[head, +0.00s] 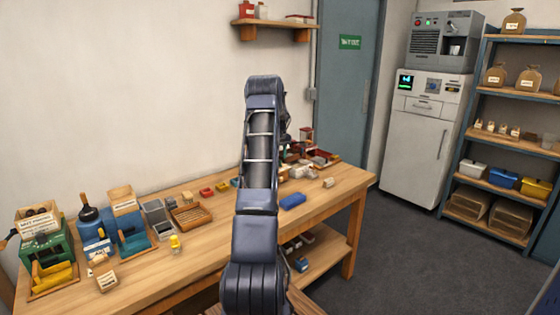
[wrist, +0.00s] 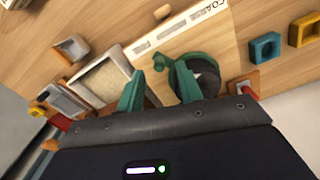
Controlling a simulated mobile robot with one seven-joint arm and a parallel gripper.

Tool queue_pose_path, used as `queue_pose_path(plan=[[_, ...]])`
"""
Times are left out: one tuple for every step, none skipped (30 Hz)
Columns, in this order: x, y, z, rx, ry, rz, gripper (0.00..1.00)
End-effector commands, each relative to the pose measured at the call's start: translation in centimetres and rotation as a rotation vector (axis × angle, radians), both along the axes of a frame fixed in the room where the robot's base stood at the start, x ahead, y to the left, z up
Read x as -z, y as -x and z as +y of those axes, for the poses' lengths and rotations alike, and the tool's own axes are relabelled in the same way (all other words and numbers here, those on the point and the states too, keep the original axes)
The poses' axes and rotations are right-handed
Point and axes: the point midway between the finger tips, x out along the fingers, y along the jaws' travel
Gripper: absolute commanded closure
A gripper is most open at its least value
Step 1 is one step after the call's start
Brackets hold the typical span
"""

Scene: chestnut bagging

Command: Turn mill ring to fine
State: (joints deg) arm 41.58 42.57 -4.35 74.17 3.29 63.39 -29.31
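The mill (wrist: 205,76) shows in the wrist view as a dark round body with a green ring (wrist: 181,66) around part of it. A small green knob (wrist: 159,61) sticks out on the ring's left side. The right finger overlaps the ring; contact cannot be told. In the head view my arm hides the gripper and the mill.
A light-coloured tray (wrist: 103,83) is left of the mill, and a blue-green block (wrist: 265,47) and a yellow block (wrist: 304,30) are to its right. The wooden table (head: 330,200) holds a blue block (head: 292,201) and, at left, crowded tools and boxes.

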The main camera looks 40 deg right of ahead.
Motion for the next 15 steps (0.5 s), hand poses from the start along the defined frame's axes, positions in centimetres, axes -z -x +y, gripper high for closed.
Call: queue_pose_path(plan=[[-1.2,0.0,0.0,0.0,0.003,-0.002,0.64],[-1.7,0.0,0.0,0.0,0.003,-0.002,0.64],[-2.4,0.0,0.0,0.0,0.002,-0.002,0.64],[-2.9,0.0,0.0,0.0,0.002,-0.002,0.64],[-3.5,0.0,0.0,0.0,0.002,-0.002,0.64],[-4.2,0.0,0.0,0.0,0.002,-0.002,0.64],[-4.6,0.0,0.0,0.0,0.002,-0.002,0.64],[-5.1,0.0,0.0,0.0,0.002,-0.002,0.64],[-5.6,0.0,0.0,0.0,0.002,-0.002,0.64],[-5.9,0.0,0.0,0.0,0.002,-0.002,0.64],[-6.2,0.0,0.0,0.0,0.001,-0.001,0.64],[-6.6,0.0,0.0,0.0,0.001,-0.001,0.64],[-6.8,0.0,0.0,0.0,0.001,-0.001,0.64],[-7.0,0.0,0.0,0.0,0.001,-0.001,0.64],[-7.1,0.0,0.0,0.0,0.001,-0.001,0.64]])
